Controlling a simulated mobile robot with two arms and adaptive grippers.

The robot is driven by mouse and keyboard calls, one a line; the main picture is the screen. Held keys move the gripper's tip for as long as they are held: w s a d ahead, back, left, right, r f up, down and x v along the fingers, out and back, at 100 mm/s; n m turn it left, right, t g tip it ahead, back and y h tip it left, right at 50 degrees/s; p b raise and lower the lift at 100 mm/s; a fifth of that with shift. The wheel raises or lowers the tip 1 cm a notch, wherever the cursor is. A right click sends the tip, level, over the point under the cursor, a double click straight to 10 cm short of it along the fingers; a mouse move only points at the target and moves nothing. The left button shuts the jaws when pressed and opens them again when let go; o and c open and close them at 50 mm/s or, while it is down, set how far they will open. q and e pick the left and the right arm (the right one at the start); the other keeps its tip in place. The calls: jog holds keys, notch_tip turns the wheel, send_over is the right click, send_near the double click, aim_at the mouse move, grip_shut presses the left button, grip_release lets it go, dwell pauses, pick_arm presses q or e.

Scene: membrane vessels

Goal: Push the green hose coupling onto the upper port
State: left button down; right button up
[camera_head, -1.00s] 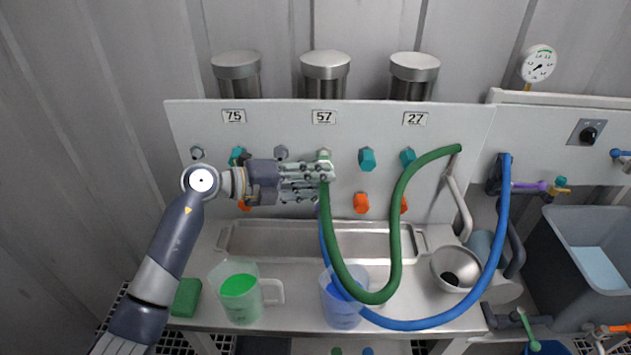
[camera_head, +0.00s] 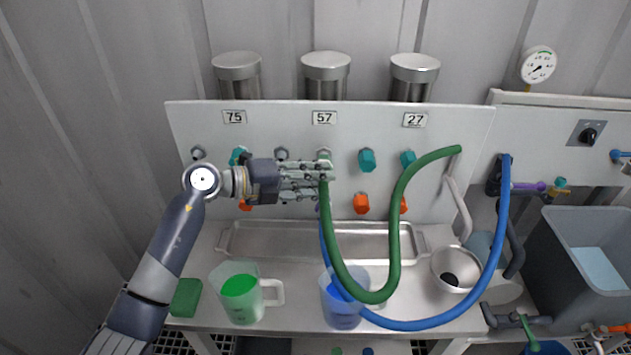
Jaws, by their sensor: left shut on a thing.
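The green hose (camera_head: 394,240) runs from the right end of the white panel down in a loop and up to my left gripper. My left gripper (camera_head: 322,171) is shut on the hose's coupling end, in front of the panel below the label 57. The upper port (camera_head: 323,154) under that label shows just above the fingers. The fingers hide most of the coupling, and I cannot tell whether it is seated on the port. My right gripper is not in view.
Teal caps (camera_head: 367,160) and orange caps (camera_head: 361,204) sit on nearby ports. A blue hose (camera_head: 497,238) loops below. A metal tray (camera_head: 290,228), a jug of green liquid (camera_head: 241,292), a jug of blue liquid (camera_head: 343,312) and a steel bowl (camera_head: 441,262) stand on the bench.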

pick_arm(q)
jog(key=shift+w+b, duration=0.4)
jog(key=shift+w, duration=0.45)
jog(key=c, duration=1.1)
grip_release()
